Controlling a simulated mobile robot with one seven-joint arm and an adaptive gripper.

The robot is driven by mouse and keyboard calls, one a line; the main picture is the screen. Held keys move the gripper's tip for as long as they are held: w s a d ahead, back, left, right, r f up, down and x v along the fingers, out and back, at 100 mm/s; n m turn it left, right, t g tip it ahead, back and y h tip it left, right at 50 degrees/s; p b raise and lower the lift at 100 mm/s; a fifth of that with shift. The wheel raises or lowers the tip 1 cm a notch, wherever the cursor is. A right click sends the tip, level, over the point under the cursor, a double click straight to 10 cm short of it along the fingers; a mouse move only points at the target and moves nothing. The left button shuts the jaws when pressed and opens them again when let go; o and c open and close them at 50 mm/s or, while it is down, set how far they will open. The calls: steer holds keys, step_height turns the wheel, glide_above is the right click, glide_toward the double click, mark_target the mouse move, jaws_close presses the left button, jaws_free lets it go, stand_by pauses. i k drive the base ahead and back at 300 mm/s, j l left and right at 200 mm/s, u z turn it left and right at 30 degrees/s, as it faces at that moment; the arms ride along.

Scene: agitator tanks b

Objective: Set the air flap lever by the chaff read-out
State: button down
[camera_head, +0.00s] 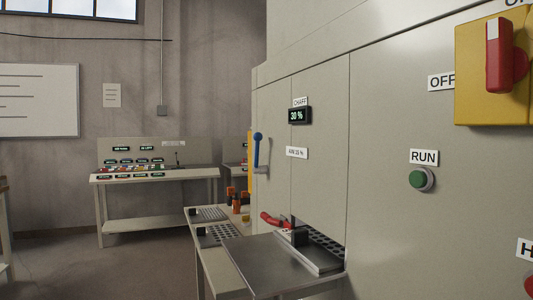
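The chaff read-out (297,115) is a small black display on the grey machine's side, showing 30 % in green under a CHAFF label (300,102). A white label (297,153) below it seems to read AIM 15 %. A lever with a blue handle (256,151) is on the machine's left part, left of the read-out. It stands nearly upright, its knob at the top. No air flap label or scale is readable beside it. My gripper is not in view.
A metal tray (262,262) juts from the machine below the read-out, with a perforated plate (324,247) and red-handled part (272,219) near it. A side table (206,262) and a control desk (155,176) stand left. Floor at lower left is clear.

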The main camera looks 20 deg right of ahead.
mark_target(258, 137)
steer(key=i+j, duration=0.15)
steer(key=j, duration=0.25)
steer(key=i+j, duration=0.15)
steer(key=j, duration=0.25)
steer(key=i+j, duration=0.15)
steer(key=j, duration=0.25)
steer(key=j+z, duration=0.15)
steer(key=z, duration=0.35)
steer(key=j+z, duration=0.15)
steer(key=z, duration=0.35)
steer(key=j+z, duration=0.15)
steer(key=z, duration=0.35)
steer(key=i+j+z, duration=0.2)
steer(key=i+j, duration=0.15)
steer(key=j, duration=0.25)
steer(key=i+j+z, duration=0.1)
steer(key=j, duration=0.25)
steer(key=i+j+z, duration=0.2)
steer(key=j, duration=0.45)
steer(key=i, duration=0.1)
